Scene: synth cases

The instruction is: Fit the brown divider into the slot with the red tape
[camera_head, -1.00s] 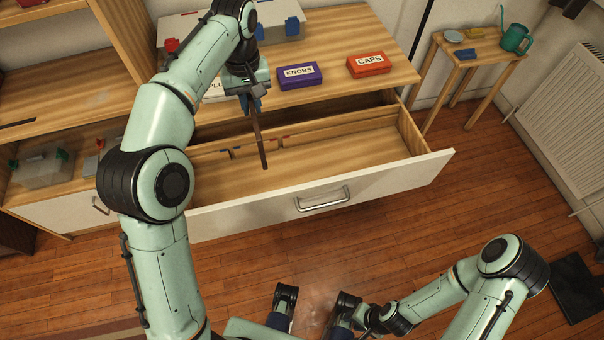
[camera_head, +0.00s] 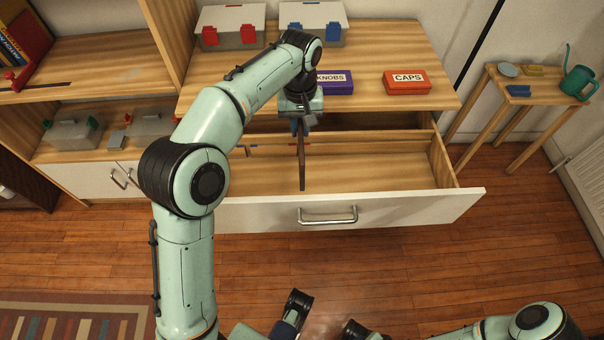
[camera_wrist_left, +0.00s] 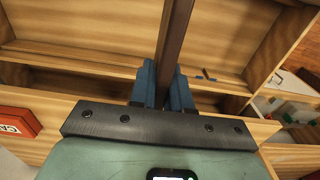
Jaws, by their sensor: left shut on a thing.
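My left gripper (camera_head: 299,127) is shut on the brown divider (camera_head: 301,168), a long thin strip hanging down over the open drawer (camera_head: 400,180). In the left wrist view the divider (camera_wrist_left: 176,32) runs away from between the blue fingers (camera_wrist_left: 163,85). Small tape marks show along the drawer's inner partition; a blue mark (camera_head: 253,146) is the clearest. The divider looks apart from the slots. My right arm is at the lower right; its gripper's state is unclear.
On the counter above are a purple KNOBS box (camera_head: 338,82), a red CAPS box (camera_head: 407,82) and lidded bins with red latches (camera_head: 232,27) and blue latches (camera_head: 312,25). A side table (camera_head: 520,88) stands right. The drawer's right part is empty.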

